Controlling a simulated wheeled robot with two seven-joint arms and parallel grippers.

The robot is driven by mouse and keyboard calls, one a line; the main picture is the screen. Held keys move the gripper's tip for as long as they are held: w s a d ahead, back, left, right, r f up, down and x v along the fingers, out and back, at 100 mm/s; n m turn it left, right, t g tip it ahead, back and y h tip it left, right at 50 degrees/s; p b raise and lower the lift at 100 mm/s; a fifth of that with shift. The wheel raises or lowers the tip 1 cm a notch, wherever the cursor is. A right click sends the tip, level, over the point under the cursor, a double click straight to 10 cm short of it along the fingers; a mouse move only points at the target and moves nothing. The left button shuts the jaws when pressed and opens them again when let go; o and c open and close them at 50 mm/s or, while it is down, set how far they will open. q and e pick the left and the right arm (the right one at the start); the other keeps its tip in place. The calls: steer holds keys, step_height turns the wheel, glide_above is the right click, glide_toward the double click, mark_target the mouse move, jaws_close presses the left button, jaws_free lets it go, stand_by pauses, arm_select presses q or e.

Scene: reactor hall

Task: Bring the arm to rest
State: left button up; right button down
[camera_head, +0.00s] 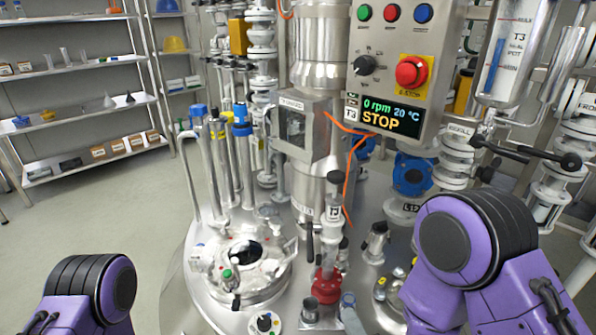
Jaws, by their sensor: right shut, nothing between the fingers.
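My right arm (465,245) is purple with a ribbed black joint and stands bent at the lower right, in front of the vessel lid. Its gripper is low in the picture, and its fingers are hardly made out; it is shut with nothing held. My left arm (90,290) shows only as a purple and black joint at the lower left corner. The left gripper is out of the picture.
The steel vessel lid (205,265) carries an open round port (245,255), a red fitting (326,285) and several pipes. A control box (405,70) reading STOP hangs above. Shelves (85,105) stand at the left. The floor (110,215) at left is clear.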

steer(key=s+d+f+n+g+h, duration=0.2)
steer(key=d+f+n+g, duration=0.15)
steer(key=f, duration=0.25)
steer(key=s+d+f+n+g+h, duration=0.1)
steer(key=s+d+f+n+g, duration=0.2)
steer(key=f, duration=0.4)
steer(key=s+d+f+n+g+h, duration=0.1)
steer(key=s+d+f+g+h, duration=0.1)
steer(key=s+d+f+g, duration=0.35)
steer(key=s+d+f+g+h, duration=0.2)
steer(key=s+d+f, duration=0.4)
steer(key=s, duration=0.4)
step_height(320, 180, up, 18)
steer(key=p, duration=1.7)
steer(key=shift+w+a+f, duration=0.2)
steer(key=shift+w+a, duration=0.1)
